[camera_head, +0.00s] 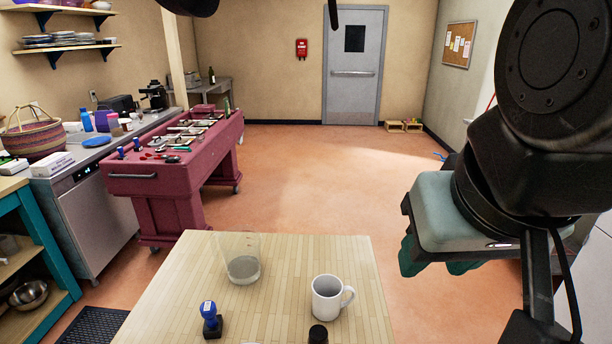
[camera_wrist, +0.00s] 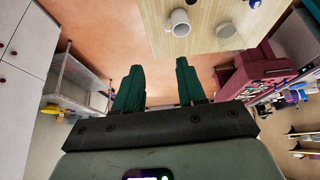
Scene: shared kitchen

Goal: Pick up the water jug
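The water jug (camera_head: 243,262) is a clear, wide vessel with pale contents low inside. It stands upright near the back left corner of the wooden table (camera_head: 285,248). In the wrist view the jug (camera_wrist: 228,31) shows faintly near the table corner, right of the white mug. My gripper (camera_head: 437,265) hangs in the air to the right of the table, well apart from the jug. In the wrist view its two green fingers (camera_wrist: 160,66) are spread with nothing between them. No handle on the jug can be made out.
A white mug (camera_head: 327,298) stands right of the jug. A blue-topped stamp (camera_head: 210,318) stands in front of it, and a dark-capped object (camera_head: 318,334) sits at the bottom edge. A maroon trolley (camera_head: 160,180) with tools stands behind left. The floor beyond is clear.

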